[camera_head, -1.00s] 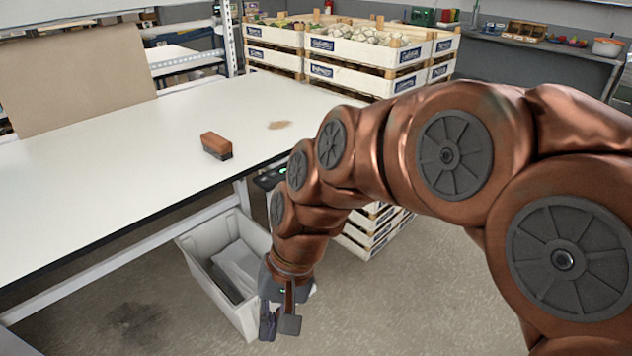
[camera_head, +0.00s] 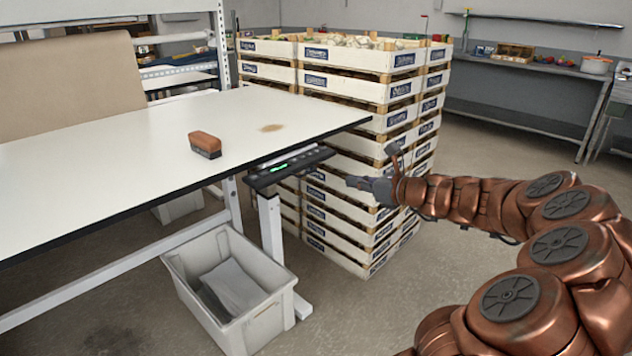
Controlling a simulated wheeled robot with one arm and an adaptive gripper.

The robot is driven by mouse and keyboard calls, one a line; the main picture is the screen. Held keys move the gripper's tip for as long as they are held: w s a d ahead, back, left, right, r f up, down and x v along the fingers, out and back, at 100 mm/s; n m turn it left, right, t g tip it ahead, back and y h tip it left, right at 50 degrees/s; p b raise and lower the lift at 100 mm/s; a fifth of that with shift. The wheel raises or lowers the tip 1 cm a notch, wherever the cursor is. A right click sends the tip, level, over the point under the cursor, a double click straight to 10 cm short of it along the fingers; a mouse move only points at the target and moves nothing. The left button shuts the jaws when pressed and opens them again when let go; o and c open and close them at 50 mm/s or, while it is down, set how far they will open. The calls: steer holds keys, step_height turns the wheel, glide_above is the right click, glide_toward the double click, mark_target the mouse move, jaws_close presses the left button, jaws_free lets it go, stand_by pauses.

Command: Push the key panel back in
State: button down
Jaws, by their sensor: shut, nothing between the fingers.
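The key panel (camera_head: 290,169) is a dark, flat control box with small green lights under the right end of the white table (camera_head: 90,160). It sticks out past the table's edge towards the right. My gripper (camera_head: 350,181) is shut and empty. In the picture its tip is to the right of and slightly below the panel's outer end, with a gap between them. It points left, in front of the stacked crates. I cannot tell its exact depth relative to the panel.
A brown brush (camera_head: 206,143) lies on the table beside a brown stain (camera_head: 271,128). A grey bin (camera_head: 268,308) stands on the floor below, by the table's leg (camera_head: 270,228). Stacked crates (camera_head: 345,236) stand close behind my gripper. The floor at front centre is clear.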

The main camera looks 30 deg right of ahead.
steer(key=x, duration=1.4)
steer(key=shift+b, duration=0.4)
steer(key=shift+d+f, duration=0.1)
